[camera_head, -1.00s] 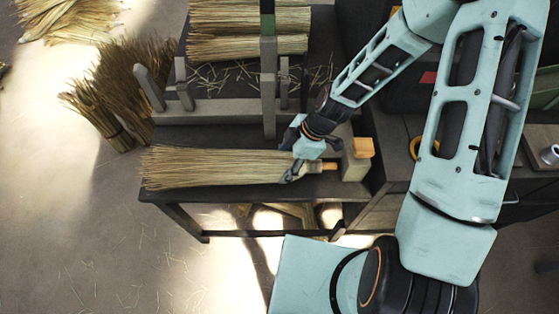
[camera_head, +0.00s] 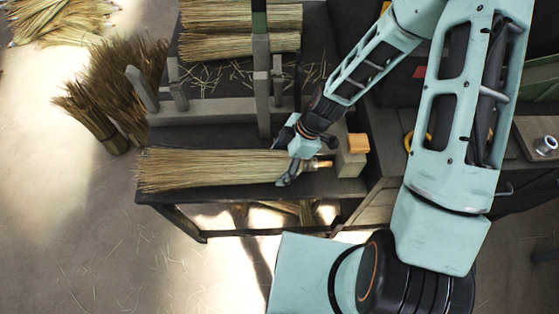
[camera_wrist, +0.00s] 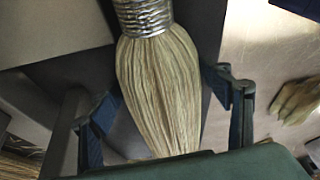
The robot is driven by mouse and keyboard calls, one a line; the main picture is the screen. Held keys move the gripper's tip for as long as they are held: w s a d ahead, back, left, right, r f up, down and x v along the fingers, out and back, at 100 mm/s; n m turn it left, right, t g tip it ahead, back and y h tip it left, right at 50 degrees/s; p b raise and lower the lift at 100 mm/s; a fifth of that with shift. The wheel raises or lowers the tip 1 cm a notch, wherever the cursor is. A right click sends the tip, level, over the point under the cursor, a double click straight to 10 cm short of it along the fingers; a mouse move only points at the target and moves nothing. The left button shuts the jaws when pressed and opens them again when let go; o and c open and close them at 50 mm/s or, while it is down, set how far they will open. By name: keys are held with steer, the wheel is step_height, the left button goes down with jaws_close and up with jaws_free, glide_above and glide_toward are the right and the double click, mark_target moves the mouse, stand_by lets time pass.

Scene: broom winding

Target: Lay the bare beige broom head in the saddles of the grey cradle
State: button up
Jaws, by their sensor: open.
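The beige broom head (camera_head: 210,168) lies flat along the front of the dark bench, bristles to the left and its narrow end to the right. In the wrist view its straw (camera_wrist: 160,90) hangs down the middle below a silvery ribbed band (camera_wrist: 143,15). The grey cradle (camera_head: 205,113) stands behind it, a long base with upright forked posts. Its saddles look empty of this broom head. My gripper (camera_head: 287,165) is over the broom head's neck end. Its open fingers (camera_wrist: 165,115) stand on either side of the straw, apart from each other.
Bundles of straw (camera_head: 240,45) lie behind the cradle, with loose stalks scattered. A grey block (camera_head: 350,163) with an orange-tan top (camera_head: 358,143) stands just right of the broom head. Darker upright straw bundles (camera_head: 120,80) stand left of the bench.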

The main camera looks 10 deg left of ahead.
steer(key=v, duration=1)
steer(key=shift+w+d+r, duration=0.1)
steer(key=shift+w+r, duration=0.15)
steer(key=shift+r, duration=0.1)
steer(key=shift+w, duration=0.1)
